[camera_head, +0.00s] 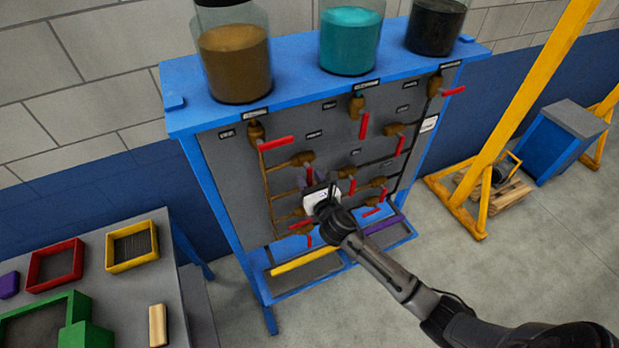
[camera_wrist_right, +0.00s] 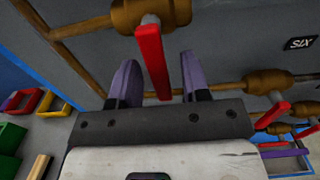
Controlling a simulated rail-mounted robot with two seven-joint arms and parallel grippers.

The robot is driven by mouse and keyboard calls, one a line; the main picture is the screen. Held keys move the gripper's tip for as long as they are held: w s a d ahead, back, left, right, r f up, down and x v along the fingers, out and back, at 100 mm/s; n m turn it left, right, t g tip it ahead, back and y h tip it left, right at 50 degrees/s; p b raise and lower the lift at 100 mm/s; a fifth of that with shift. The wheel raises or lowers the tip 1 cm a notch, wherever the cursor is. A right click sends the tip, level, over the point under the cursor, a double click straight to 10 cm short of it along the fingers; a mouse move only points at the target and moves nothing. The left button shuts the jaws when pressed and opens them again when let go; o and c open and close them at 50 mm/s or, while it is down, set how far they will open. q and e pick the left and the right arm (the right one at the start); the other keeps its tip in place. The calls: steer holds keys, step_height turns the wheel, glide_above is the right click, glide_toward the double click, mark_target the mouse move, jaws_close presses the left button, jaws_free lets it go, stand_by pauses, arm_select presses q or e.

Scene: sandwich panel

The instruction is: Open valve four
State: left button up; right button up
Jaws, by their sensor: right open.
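The valve panel (camera_head: 222,165) is a grey board in a blue frame with brass valves and red lever handles. My right gripper (camera_head: 314,180) is at the middle of the panel, by a brass valve (camera_head: 296,162). In the right wrist view this valve's body (camera_wrist_right: 172,14) is at the top, and its red handle (camera_wrist_right: 152,62) hangs down between the two purple fingers of the gripper (camera_wrist_right: 159,60). The fingers are open, with a gap on each side of the handle. The number of this valve cannot be read. My left gripper is out of view.
Another valve (camera_wrist_right: 252,82) lies to the right, near a label reading SIX (camera_wrist_right: 300,43). Jars of brown (camera_head: 235,62), teal (camera_head: 351,40) and dark material stand on top. A table with coloured trays (camera_head: 132,246) is at left. A yellow frame (camera_head: 515,100) stands right.

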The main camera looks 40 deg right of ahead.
steer(key=shift+w, duration=0.25)
jaws_close()
stand_by(0.3)
